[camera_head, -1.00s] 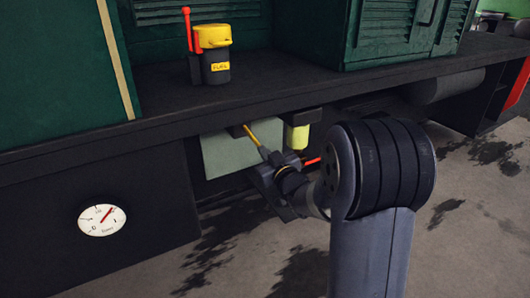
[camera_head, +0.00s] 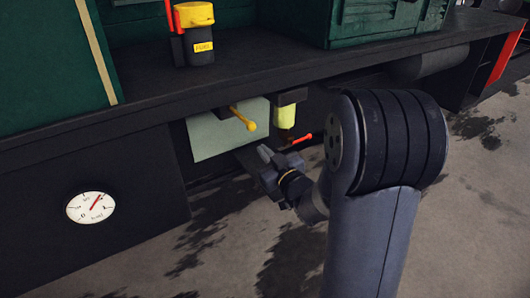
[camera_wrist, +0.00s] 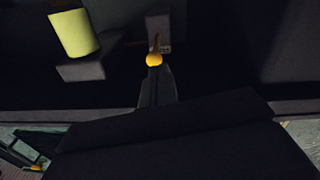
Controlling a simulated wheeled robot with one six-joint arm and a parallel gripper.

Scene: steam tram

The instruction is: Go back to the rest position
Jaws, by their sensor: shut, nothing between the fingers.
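My gripper (camera_head: 266,155) is shut and empty in the head view, below the tram's sill, in front of its underside. Just above it, a yellow lever (camera_head: 240,116) with a round knob sticks out in front of a pale panel (camera_head: 210,137). The gripper is apart from the knob. In the wrist view the yellow knob (camera_wrist: 154,60) shows just beyond the dark fingers (camera_wrist: 156,85). That view is very dark.
A yellow-green cylinder (camera_head: 285,117) and a red-tipped lever (camera_head: 301,139) are close right of the gripper. A black and yellow fuel can (camera_head: 193,47) stands on the sill. A round gauge (camera_head: 90,207) is at lower left. Pavement (camera_head: 240,265) below is open.

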